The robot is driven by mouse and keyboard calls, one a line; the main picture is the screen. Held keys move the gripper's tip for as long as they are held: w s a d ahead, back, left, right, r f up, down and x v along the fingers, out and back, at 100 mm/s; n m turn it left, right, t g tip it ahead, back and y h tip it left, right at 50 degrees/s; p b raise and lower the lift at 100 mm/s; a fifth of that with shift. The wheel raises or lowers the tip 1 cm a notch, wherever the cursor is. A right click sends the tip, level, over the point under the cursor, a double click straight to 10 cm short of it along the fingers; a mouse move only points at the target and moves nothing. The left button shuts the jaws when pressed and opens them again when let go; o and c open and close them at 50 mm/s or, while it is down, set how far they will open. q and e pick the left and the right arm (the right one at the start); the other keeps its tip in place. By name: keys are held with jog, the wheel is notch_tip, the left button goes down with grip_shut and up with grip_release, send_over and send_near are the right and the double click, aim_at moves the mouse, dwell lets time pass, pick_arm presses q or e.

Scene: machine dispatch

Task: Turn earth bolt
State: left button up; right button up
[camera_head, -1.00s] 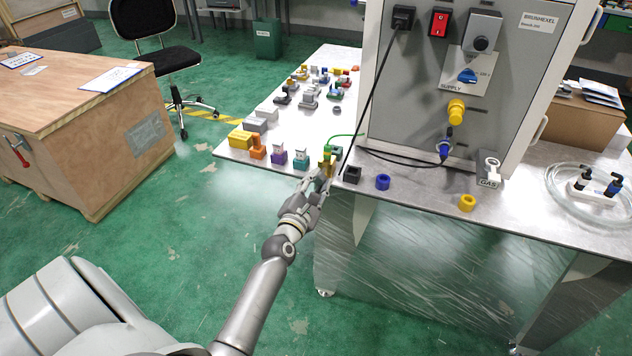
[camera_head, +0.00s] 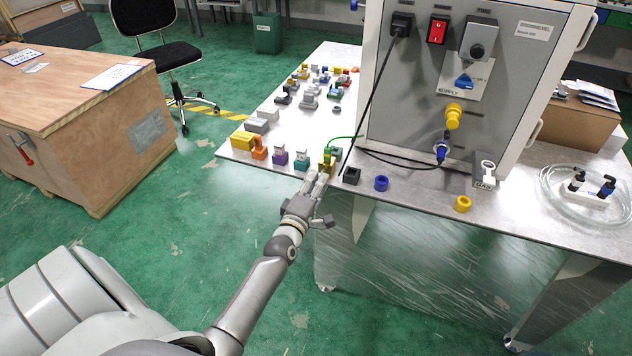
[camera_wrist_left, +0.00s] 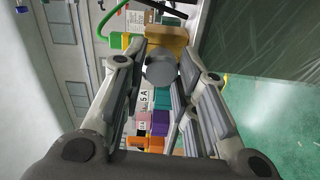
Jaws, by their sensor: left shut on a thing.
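The earth bolt shows in the left wrist view as a round grey head (camera_wrist_left: 161,70) in front of a yellow block (camera_wrist_left: 168,36). A green and yellow plug with a green wire (camera_wrist_left: 120,40) sits beside it. In the head view the yellow block (camera_head: 326,166) stands at the table's front edge, with the bolt hidden behind my fingers. My left gripper (camera_head: 316,184) reaches up to the block; in the wrist view its two fingers (camera_wrist_left: 158,72) lie on either side of the bolt head, shut on it. My right gripper is not in view.
Teal (camera_head: 302,160), purple (camera_head: 280,157) and orange (camera_head: 259,150) blocks stand left of the yellow block. A black block (camera_head: 351,175) and a blue ring (camera_head: 381,183) are to its right. The grey machine cabinet (camera_head: 450,90) rises behind. A black cable hangs nearby.

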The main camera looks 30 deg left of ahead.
pick_arm(q)
jog(key=shift+d+f+m+p, duration=0.1)
jog(key=shift+m+p, duration=0.75)
jog(key=shift+m, duration=5.6)
jog(key=shift+d+f+m+p, duration=0.1)
jog(key=shift+m+p, duration=0.75)
jog(key=shift+m, duration=5.6)
jog(key=shift+r, duration=0.1)
jog(key=o, duration=1)
jog(key=shift+r, duration=0.1)
